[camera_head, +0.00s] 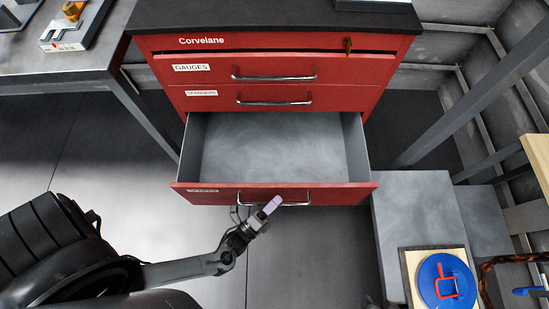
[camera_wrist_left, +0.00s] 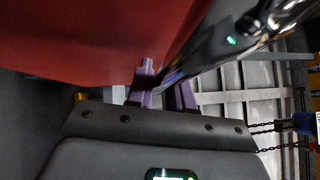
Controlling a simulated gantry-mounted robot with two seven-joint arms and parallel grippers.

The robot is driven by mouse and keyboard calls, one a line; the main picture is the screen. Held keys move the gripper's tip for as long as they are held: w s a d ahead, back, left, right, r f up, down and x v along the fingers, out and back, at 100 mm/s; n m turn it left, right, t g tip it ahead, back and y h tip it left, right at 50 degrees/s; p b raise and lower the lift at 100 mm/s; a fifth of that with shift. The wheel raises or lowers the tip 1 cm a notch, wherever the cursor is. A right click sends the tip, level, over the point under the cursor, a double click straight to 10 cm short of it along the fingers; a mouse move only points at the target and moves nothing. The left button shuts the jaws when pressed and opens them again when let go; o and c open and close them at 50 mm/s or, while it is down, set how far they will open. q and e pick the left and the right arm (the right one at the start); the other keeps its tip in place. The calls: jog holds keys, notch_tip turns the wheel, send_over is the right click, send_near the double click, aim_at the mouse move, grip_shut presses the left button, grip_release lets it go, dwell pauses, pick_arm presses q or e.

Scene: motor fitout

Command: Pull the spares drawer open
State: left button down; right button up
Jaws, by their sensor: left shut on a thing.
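The red cabinet has a lower drawer (camera_head: 280,150) that stands well open, and its grey inside looks empty. Its label is too small to read, so I cannot tell if it is the spares drawer. My left gripper (camera_head: 270,206) is shut on the bar handle (camera_head: 295,202) on this drawer's front. In the left wrist view its purple fingers (camera_wrist_left: 163,88) are around the shiny handle (camera_wrist_left: 205,45), next to the red drawer front (camera_wrist_left: 80,45). My right gripper is not in view.
The drawer labelled GAUGES (camera_head: 270,68) and the drawer below it (camera_head: 270,95) are closed. A grey bench (camera_head: 60,65) stands at the left. A low grey platform (camera_head: 410,200) with a blue disc (camera_head: 430,275) is at the right. The floor before the drawer is clear.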

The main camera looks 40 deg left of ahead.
pick_arm(q)
jog(key=c, duration=1.1)
grip_release()
jog(key=s+f+p, duration=0.1)
jog(key=s, duration=0.9)
jog(key=shift+s+a+f, duration=0.2)
jog(key=shift+s+a, duration=0.15)
jog(key=shift+a, duration=0.1)
